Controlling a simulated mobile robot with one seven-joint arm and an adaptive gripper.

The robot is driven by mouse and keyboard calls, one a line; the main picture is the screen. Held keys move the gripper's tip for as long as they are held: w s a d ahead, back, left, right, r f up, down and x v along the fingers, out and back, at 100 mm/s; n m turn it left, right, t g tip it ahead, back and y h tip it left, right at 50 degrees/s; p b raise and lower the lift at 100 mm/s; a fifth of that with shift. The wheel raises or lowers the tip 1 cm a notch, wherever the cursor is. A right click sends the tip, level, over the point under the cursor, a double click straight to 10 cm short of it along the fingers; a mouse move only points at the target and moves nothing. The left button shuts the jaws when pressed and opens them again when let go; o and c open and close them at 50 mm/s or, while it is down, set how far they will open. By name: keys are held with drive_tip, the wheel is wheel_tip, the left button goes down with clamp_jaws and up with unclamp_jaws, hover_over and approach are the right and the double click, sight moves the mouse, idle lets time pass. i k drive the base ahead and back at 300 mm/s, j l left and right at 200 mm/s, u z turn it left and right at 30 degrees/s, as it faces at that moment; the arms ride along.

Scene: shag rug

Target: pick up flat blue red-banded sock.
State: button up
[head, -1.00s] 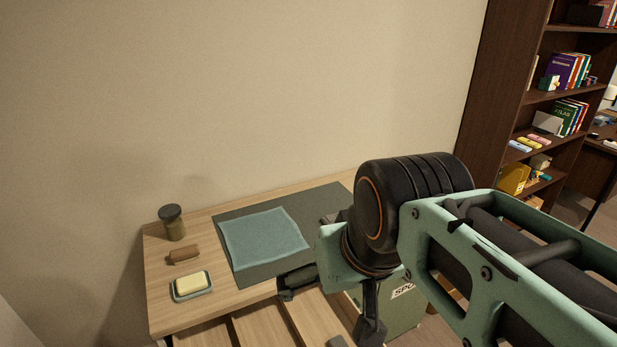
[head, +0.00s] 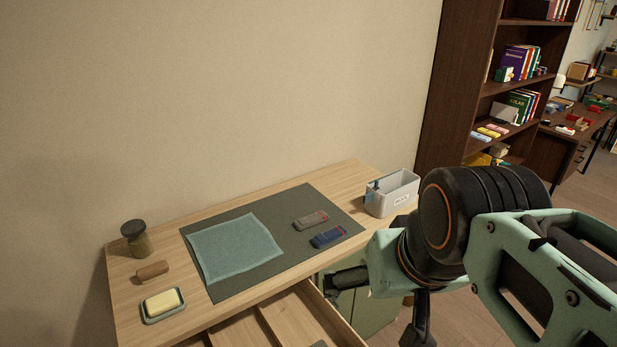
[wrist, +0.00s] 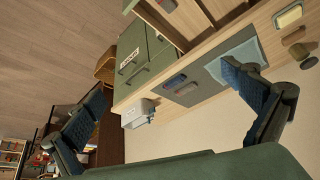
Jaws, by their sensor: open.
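The flat blue sock with a red band (head: 328,237) lies on the dark mat (head: 225,287), near its front right edge, in the head view. It also shows small between my fingers in the wrist view (wrist: 175,82). A grey-and-red folded piece (head: 311,220) lies just behind it. My gripper (head: 382,305) is open and empty, to the right of and nearer than the sock in the head view, and apart from it. In the wrist view my gripper's two fingers (wrist: 164,88) are spread wide.
A blue-green cloth (head: 235,248) covers the mat's left part. A soap dish (head: 163,306), a brown roll (head: 152,271) and a dark-lidded jar (head: 136,239) stand at the left. A white bin (head: 392,194) stands at the back right. An open drawer (head: 285,325) juts out in front.

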sight(323, 239)
drive_tip(key=u, duration=1.05)
drive_tip(key=l+u, duration=0.35)
drive_tip(key=l, duration=0.75)
drive_tip(key=i+l, duration=0.1)
drive_tip(key=l, duration=0.3)
